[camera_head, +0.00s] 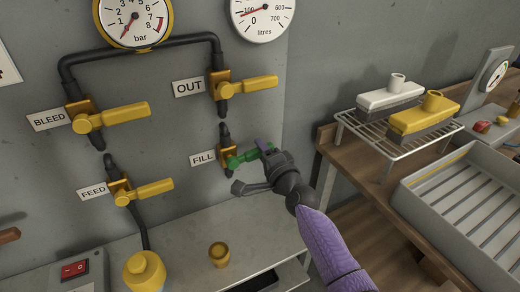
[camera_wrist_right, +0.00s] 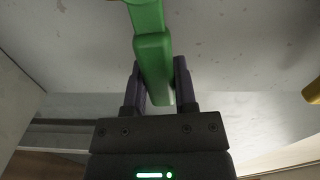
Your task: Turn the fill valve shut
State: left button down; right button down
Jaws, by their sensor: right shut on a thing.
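The fill valve (camera_head: 227,155) sits on the grey wall panel beside its FILL label (camera_head: 202,158). Its green lever (camera_head: 241,158) points right and slightly up, across the upright pipe. My right gripper (camera_head: 266,152) is shut on the outer part of the lever and hides its end in the head view. In the right wrist view the green lever (camera_wrist_right: 153,55) runs down between the two dark fingers of my right gripper (camera_wrist_right: 160,80). My left gripper is not in view.
Yellow levers mark the OUT valve (camera_head: 250,86) above, and the BLEED (camera_head: 112,114) and FEED (camera_head: 146,191) valves at left. A brass cup (camera_head: 219,254) stands on the shelf below. At right are a wire rack (camera_head: 372,146) and a slatted tray (camera_head: 426,226).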

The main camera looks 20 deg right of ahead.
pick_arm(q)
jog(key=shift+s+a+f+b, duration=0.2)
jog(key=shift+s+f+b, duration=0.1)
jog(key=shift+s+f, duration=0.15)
pick_arm(e)
jog(key=shift+f+m, duration=0.6)
jog(key=shift+m, duration=0.2)
jog(key=shift+c, duration=2)
grip_release()
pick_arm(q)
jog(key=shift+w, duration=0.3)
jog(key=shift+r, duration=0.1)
pick_arm(e)
jog(key=shift+s, duration=0.1)
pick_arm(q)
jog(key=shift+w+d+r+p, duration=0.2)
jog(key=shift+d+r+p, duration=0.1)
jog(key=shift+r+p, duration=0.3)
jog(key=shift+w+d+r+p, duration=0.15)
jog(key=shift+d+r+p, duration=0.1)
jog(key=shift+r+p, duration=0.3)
pick_arm(e)
jog(key=s, duration=0.9)
jog(key=shift+s+d, duration=0.2)
jog(key=shift+s, duration=0.2)
